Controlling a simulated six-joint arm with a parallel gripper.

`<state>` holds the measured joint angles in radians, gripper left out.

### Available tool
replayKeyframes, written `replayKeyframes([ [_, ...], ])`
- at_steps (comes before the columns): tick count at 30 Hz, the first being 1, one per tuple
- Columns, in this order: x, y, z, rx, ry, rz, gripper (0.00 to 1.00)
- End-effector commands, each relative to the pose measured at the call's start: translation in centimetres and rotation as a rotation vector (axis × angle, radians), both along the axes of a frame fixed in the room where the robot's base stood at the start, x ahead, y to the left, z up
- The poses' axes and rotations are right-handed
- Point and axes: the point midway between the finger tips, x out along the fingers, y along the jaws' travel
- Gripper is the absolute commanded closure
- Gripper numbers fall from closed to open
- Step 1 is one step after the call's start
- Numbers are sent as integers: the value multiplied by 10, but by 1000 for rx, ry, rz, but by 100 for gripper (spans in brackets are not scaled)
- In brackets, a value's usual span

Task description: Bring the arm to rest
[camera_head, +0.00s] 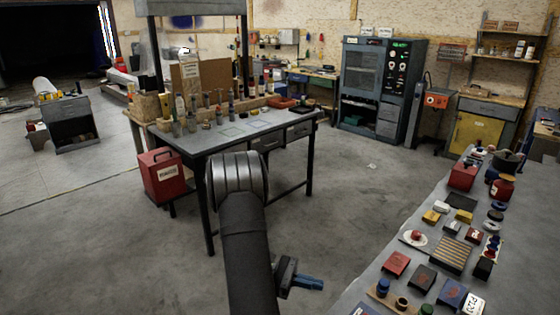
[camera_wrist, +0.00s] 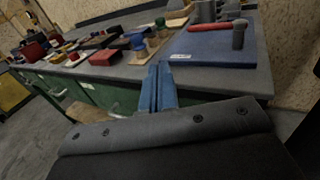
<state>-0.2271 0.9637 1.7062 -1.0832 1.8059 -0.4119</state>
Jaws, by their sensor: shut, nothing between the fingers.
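My gripper (camera_head: 312,283) shows low in the head view, beside my dark forearm, with its blue fingers pointing right toward the grey bench. In the wrist view the two blue fingers of my gripper (camera_wrist: 158,72) lie together, shut and empty. They point toward the front edge of a bench top and touch nothing that I can see. My arm rises from the bottom of the head view, and its wide ridged grey joint stands in front of the work table.
A grey bench (camera_head: 355,290) with several small items runs along the right. A blue board (camera_wrist: 215,48) lies on the bench in the wrist view. A work table (camera_head: 225,138) stands behind my arm, with a red can (camera_head: 163,175) beside it. The floor between is clear.

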Motion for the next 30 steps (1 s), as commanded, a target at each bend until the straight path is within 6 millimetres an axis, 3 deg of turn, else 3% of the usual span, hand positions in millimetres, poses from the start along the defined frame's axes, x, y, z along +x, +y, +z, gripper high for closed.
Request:
replayKeyframes([
  [4,19,18,0,0,-1,3,100],
  [22,-66,-63,0,-1,3,-2,100],
  [30,-82,-39,-1,-17,1,220,100],
])
